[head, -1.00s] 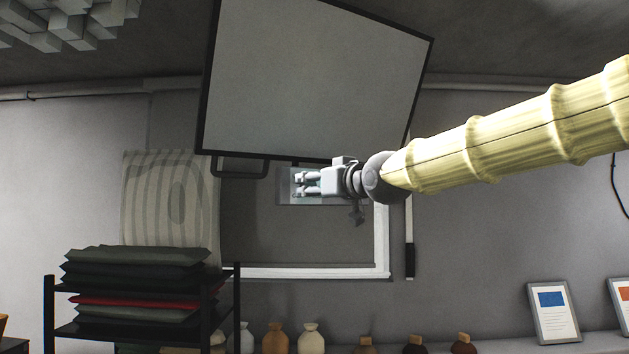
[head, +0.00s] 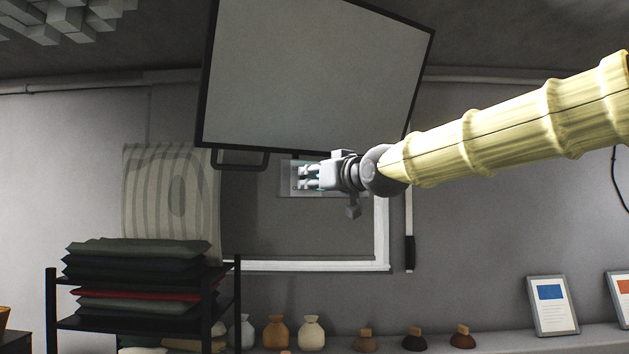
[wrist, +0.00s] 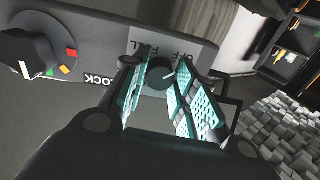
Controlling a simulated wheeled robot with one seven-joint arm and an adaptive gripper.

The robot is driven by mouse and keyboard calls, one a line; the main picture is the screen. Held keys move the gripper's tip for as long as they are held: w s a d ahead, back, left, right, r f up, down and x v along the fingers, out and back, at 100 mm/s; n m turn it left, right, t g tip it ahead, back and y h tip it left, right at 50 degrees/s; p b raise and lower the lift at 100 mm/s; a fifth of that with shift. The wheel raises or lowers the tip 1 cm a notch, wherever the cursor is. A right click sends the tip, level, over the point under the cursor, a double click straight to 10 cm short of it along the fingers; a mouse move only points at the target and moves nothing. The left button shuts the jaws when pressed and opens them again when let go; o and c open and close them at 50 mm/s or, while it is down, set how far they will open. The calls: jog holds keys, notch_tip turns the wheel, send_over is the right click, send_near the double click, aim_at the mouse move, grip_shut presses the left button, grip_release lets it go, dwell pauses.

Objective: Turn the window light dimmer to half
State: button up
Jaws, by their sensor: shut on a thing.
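The window light dimmer is a small dark round knob (wrist: 158,78) with a pale pointer line, in front of a grey label reading OFF and FULL. My gripper (wrist: 160,84) has its two lit, perforated fingers on either side of this knob, shut on it. In the head view my gripper (head: 308,177) is at a pale panel (head: 288,178) on the wall, below the large tilted board. The knob is hidden there by the fingers. The pointer's exact setting against the label is hard to read.
A larger black knob (wrist: 30,62) with coloured marks and a LOCK label sits beside the dimmer. The tilted board (head: 315,75) hangs just above my gripper.

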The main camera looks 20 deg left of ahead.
jog(key=m+b, duration=0.2)
jog(key=m, duration=0.9)
jog(key=m+t+b, duration=0.1)
jog(key=m+b, duration=0.2)
jog(key=m, duration=0.9)
jog(key=shift+s+a+r+t+h, duration=0.1)
jog(key=shift+t+h, duration=0.2)
jog(key=m, duration=0.9)
jog(key=shift+m+h, duration=0.4)
jog(key=shift+m+b, duration=0.55)
jog(key=shift+m, duration=1.35)
